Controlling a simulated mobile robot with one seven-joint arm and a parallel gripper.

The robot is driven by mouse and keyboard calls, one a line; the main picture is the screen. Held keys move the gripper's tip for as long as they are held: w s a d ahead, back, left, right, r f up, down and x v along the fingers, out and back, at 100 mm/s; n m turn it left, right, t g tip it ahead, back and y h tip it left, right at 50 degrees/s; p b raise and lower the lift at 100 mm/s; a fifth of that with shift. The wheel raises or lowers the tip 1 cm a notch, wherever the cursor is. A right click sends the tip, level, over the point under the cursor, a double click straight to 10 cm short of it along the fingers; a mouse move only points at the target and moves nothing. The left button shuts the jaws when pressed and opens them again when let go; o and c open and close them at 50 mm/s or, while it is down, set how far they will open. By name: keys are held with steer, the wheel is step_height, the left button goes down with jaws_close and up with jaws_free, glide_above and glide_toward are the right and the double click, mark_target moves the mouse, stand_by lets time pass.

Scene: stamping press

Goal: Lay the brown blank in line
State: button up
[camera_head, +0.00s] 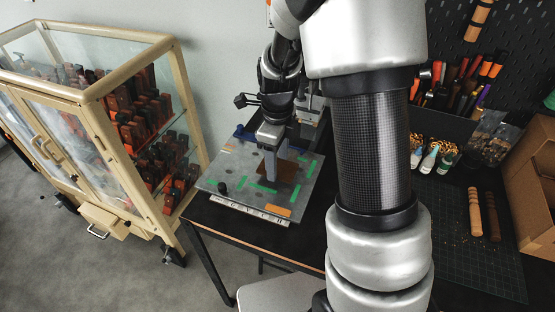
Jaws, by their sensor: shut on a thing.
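The brown blank (287,171) is a flat brown piece over the middle of the grey press plate (212,180). My gripper (270,168) points down at the blank and is shut on it; the fingers and the arm hide part of the blank. I cannot tell whether the blank touches the plate or hangs just above it. Green strips (305,166) mark the plate around the blank. An orange piece (278,210) lies near the plate's front edge.
A black knob (222,187) stands on the plate's left side. A lettered white strip (248,210) runs along its front. A glass cabinet (120,70) stands left. Bottles (430,158), wooden handles (475,210) and a cardboard box (535,180) are right.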

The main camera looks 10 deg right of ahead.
steer(key=shift+f+b, duration=0.8)
steer(key=shift+f, duration=0.45)
steer(key=o, duration=1)
steer(key=shift+c, duration=1.1)
steer(key=shift+r, duration=0.15)
step_height(320, 180, up, 7)
steer(key=p, duration=0.5)
steer(key=shift+p, duration=0.4)
